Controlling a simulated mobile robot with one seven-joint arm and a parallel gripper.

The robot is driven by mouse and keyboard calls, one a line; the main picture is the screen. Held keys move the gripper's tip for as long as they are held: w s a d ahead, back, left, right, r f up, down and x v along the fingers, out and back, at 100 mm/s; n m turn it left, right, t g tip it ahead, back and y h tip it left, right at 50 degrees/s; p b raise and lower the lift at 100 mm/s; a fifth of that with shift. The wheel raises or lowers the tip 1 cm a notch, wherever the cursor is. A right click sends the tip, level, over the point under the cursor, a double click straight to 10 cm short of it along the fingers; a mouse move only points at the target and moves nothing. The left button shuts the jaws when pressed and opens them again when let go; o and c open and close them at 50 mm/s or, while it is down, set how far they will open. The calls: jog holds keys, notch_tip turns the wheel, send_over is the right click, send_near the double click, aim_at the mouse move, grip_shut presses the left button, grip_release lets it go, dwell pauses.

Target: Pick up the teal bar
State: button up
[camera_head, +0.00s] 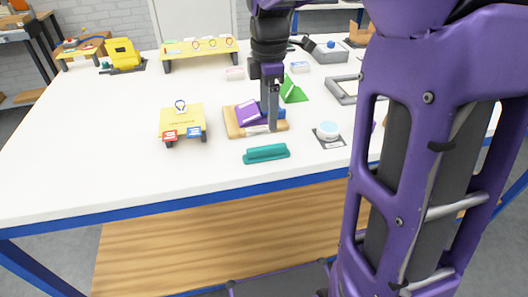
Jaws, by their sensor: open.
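My gripper (270,128) points down just behind the bar, in front of a wooden board (235,127). Its fingers are seen nearly edge-on, so the gap between them hardly shows. Nothing is seen held in it. The bar is in full view and apart from the fingers in the picture.
The wooden board holds a purple block (247,113) and a blue piece. A small yellow stand (182,121) is at left, a round white-blue tin (327,130) at right. A green wedge (292,91) lies behind. The table's front left is clear.

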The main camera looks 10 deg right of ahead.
jog(key=b, duration=0.1)
send_over(267, 147)
jog(key=f, duration=0.6)
jog(key=shift+s+f, duration=0.2)
jog(key=shift+f, duration=0.1)
jog(key=shift+w+f+b, duration=0.15)
jog(key=shift+f+b, duration=0.25)
jog(key=shift+f, duration=0.95)
jog(key=shift+w+f+b, duration=0.15)
jog(key=shift+f+b, duration=0.2)
jog(key=shift+f, duration=0.95)
grip_shut()
